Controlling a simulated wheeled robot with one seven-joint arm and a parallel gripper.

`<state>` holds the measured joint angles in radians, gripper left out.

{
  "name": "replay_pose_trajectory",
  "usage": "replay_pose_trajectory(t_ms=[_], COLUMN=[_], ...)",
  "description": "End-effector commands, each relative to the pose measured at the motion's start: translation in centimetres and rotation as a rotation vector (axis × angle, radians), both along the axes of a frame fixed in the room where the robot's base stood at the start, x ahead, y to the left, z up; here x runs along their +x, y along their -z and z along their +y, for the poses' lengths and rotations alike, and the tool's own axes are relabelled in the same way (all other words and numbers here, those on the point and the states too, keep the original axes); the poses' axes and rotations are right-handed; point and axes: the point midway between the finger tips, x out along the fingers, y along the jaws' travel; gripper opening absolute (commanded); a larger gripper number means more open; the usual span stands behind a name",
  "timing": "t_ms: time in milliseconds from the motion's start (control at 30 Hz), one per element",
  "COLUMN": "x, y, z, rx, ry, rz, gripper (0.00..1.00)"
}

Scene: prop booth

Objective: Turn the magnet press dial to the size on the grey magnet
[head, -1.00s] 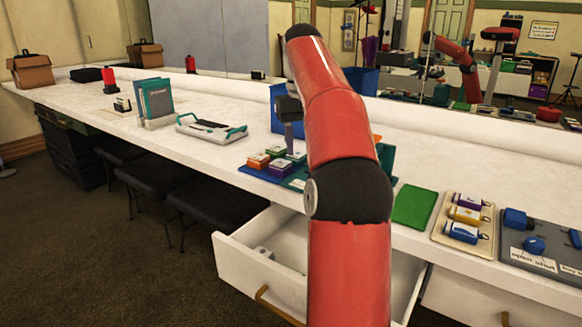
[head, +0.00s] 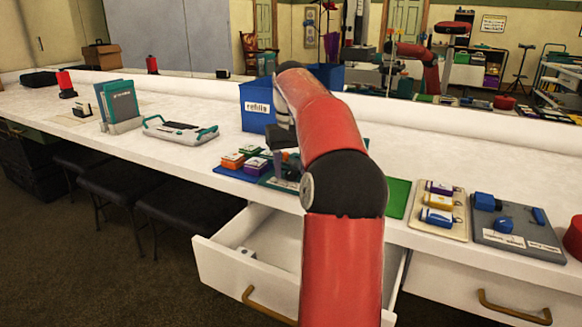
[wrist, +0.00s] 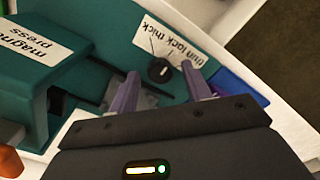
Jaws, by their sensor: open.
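The teal magnet press (wrist: 60,85) fills the left of the wrist view, with a white "magnet press" label. Its black round dial (wrist: 160,70) sits on a teal plate beside a label (wrist: 168,47) reading "thin lock thick". A mark on the dial is too small to read surely. My gripper (wrist: 160,73) is open, its two purple-grey fingertips on either side of the dial. I cannot tell whether they touch it. In the head view my arm hides most of the press. I cannot make out the grey magnet or its size surely.
A blue refills box (head: 256,118) stands behind the press. Coloured blocks (head: 232,160) lie left, a green mat (head: 397,198) right. A grey board (head: 515,238) holds blue pieces.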

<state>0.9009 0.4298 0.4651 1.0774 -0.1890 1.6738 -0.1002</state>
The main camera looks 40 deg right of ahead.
Motion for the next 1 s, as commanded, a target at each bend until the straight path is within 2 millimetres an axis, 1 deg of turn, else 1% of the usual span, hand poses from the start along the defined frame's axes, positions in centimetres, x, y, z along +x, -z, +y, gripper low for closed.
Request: replay_pose_trajectory(t_ms=[300,633,667,867,1000], x=[0.00,0.00,0.00,0.00,0.00], y=[0.28,0.28,0.28,0.27,0.26], z=[-0.01,-0.01,-0.01,0.00,-0.01], rx=[0.000,0.000,0.000,0.000,0.000], ry=[0.001,0.001,0.001,-0.014,-0.057], rz=[-0.001,0.000,0.000,0.000,0.000], gripper=[0.49,0.05,0.04,0.04,0.04])
